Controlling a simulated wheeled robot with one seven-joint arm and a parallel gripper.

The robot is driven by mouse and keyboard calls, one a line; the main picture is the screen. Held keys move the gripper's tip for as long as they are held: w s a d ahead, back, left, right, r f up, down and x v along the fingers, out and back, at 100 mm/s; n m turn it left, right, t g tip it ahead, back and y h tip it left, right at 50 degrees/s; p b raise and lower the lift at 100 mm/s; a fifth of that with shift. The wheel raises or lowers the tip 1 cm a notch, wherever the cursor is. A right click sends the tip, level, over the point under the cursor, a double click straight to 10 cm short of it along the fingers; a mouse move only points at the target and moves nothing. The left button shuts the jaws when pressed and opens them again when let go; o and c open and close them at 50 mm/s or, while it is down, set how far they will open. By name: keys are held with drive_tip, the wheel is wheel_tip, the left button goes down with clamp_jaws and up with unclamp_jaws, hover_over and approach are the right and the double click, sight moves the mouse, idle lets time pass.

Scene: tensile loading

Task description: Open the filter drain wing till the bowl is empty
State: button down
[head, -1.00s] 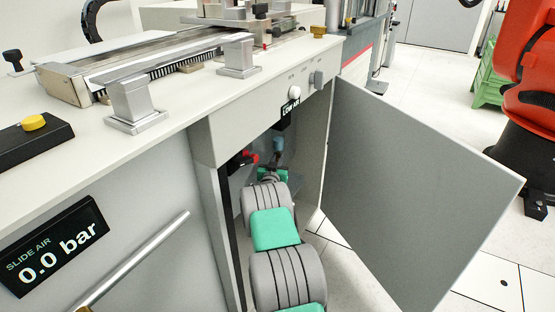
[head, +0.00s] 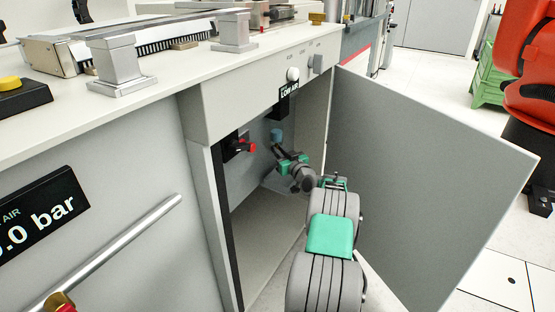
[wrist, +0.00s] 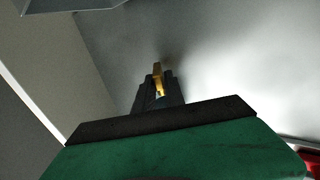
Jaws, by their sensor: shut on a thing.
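The filter bowl appears to be the small blue-grey cup (head: 276,135) inside the open cabinet, below the counter. My gripper (wrist: 158,86) shows in the wrist view with its dark fingers closed around a small brass-coloured piece, which I take to be the drain wing (wrist: 157,68). The wing's tip sticks out past the fingers, and its lower part is between them. In the head view my arm reaches into the cabinet, with its wrist just below the cup; the fingers are too small to make out there. The liquid level in the bowl cannot be seen.
The grey cabinet door (head: 420,180) stands open on the right, close beside my arm. A red knob (head: 247,146) on a black block is inside at the left. The cabinet floor (head: 265,240) is clear.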

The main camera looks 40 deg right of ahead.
drive_tip(key=shift+d+n+y, duration=0.15)
drive_tip(key=shift+n+y, duration=0.35)
drive_tip(key=shift+y, duration=0.1)
drive_tip(key=c, duration=1.5)
unclamp_jaws()
drive_tip(key=s+p, duration=0.1)
drive_tip(key=s, duration=0.1)
drive_tip(key=s+p, duration=0.1)
drive_tip(key=s, duration=0.2)
drive_tip(key=s+a, duration=0.1)
drive_tip(key=s, duration=0.1)
drive_tip(key=shift+s+p, duration=0.35)
drive_tip(key=shift+p, duration=0.05)
drive_tip(key=shift+y, duration=0.3)
